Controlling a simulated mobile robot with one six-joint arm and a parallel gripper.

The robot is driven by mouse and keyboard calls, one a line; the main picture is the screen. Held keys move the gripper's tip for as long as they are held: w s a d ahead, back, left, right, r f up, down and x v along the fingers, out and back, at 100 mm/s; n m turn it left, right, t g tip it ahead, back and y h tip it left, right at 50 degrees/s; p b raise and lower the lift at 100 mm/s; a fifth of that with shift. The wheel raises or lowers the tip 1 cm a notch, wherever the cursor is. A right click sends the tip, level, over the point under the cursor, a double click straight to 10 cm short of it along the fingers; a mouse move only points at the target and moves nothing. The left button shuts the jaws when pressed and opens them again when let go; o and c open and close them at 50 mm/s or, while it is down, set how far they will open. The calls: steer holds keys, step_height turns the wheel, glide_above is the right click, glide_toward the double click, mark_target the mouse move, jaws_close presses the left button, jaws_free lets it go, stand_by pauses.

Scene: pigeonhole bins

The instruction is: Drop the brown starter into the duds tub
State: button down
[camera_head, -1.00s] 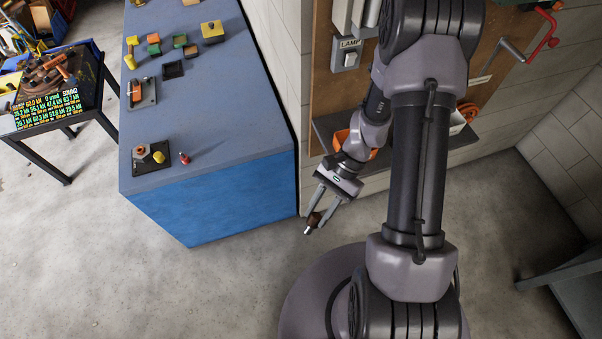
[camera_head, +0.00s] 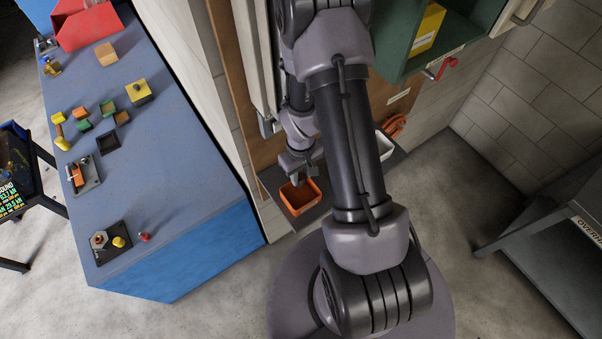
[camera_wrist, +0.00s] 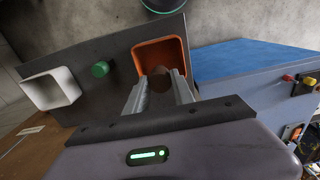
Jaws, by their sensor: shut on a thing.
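The brown starter (camera_wrist: 159,80) is between the fingertips of my gripper (camera_wrist: 160,88) in the wrist view. My gripper is shut on it. In the head view my gripper (camera_head: 297,176) is at the orange tub (camera_head: 312,188), and the starter cannot be made out there. In the wrist view the fingertips and starter overlap the opening of the orange tub (camera_wrist: 150,47); their height above it is hard to tell. A white tub (camera_wrist: 50,88) stands apart on the same dark shelf (camera_wrist: 115,88). No duds label is readable on either tub.
A green knob (camera_wrist: 100,69) sits between the tubs. The blue bench (camera_head: 165,200) at left holds blocks, dark plates and a red bin (camera_head: 88,25). A green cabinet (camera_head: 400,45) hangs at upper right. A grey table (camera_head: 540,235) stands at right, with open floor before it.

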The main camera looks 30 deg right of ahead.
steer(key=shift+w+f, duration=0.1)
steer(key=shift+f, duration=0.35)
steer(key=c, duration=1)
jaws_free()
steer(key=shift+r, duration=0.1)
steer(key=shift+r, duration=0.1)
steer(key=shift+r+p, duration=0.7)
steer(key=shift+r, duration=0.7)
step_height(320, 180, up, 8)
steer(key=p, duration=0.5)
